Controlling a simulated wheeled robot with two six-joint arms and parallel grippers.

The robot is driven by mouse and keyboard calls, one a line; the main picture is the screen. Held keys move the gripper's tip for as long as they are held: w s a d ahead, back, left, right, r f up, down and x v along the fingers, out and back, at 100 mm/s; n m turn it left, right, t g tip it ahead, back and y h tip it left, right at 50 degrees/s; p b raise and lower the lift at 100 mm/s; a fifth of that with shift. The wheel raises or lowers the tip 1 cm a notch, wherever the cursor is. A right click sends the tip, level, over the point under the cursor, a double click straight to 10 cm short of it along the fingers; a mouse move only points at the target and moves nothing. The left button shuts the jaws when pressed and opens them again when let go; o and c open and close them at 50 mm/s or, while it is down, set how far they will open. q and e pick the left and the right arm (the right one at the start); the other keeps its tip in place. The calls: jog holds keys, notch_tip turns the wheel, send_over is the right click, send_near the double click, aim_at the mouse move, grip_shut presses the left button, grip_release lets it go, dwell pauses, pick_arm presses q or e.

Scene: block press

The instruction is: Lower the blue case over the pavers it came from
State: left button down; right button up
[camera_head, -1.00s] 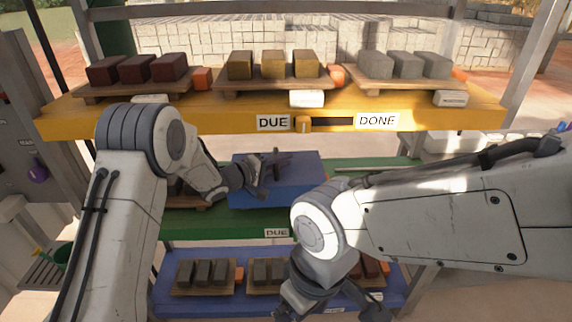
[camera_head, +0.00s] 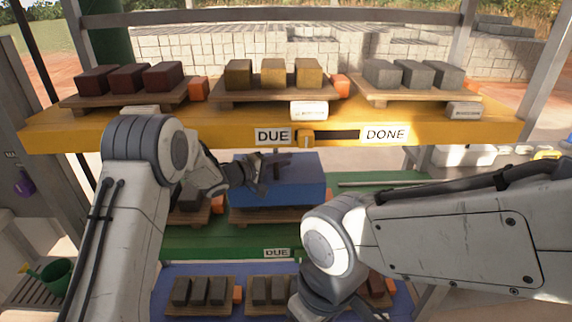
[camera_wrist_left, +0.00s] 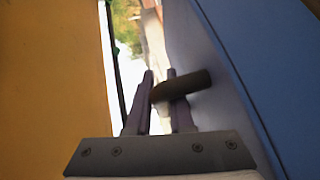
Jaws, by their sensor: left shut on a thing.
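The blue case (camera_head: 290,183) is at the middle, green shelf (camera_head: 190,243), in the head view. A wooden pallet (camera_head: 265,215) shows under its front edge. No pavers show there, and I cannot tell whether the case touches the pallet. My left gripper (camera_head: 268,172) is shut on the handle at the case's near side. In the left wrist view the dark handle (camera_wrist_left: 182,87) lies between the fingers, with the blue case wall (camera_wrist_left: 245,50) to the right. My right gripper (camera_head: 345,308) is low at the bottom edge, its fingers mostly cut off.
The yellow shelf (camera_head: 200,132) above carries pallets of red, yellow and grey blocks, and a DUE/DONE slider (camera_head: 306,136). A pallet with dark pavers (camera_head: 188,200) stands left of the case, partly behind my left arm. The blue shelf (camera_head: 165,298) below carries more pavers.

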aim_at(283, 172)
pick_arm(q)
jog(key=shift+w, duration=0.75)
jog(key=shift+f+b, duration=0.6)
jog(key=shift+b, duration=0.15)
jog(key=shift+s+a+f+b, duration=0.1)
jog(key=shift+s+f+b, duration=0.1)
jog(key=shift+b, duration=0.1)
jog(key=shift+w+f+b, duration=0.15)
jog(key=shift+f+b, duration=0.5)
jog(key=shift+b, duration=0.05)
jog(key=shift+f+b, duration=0.2)
jog(key=shift+b, duration=0.1)
jog(key=shift+f, duration=0.75)
pick_arm(e)
jog(key=shift+w+f, duration=0.2)
jog(key=shift+f, duration=0.85)
jog(key=shift+w+f, duration=0.2)
jog(key=shift+f, duration=0.8)
pick_arm(q)
jog(key=shift+f, duration=0.25)
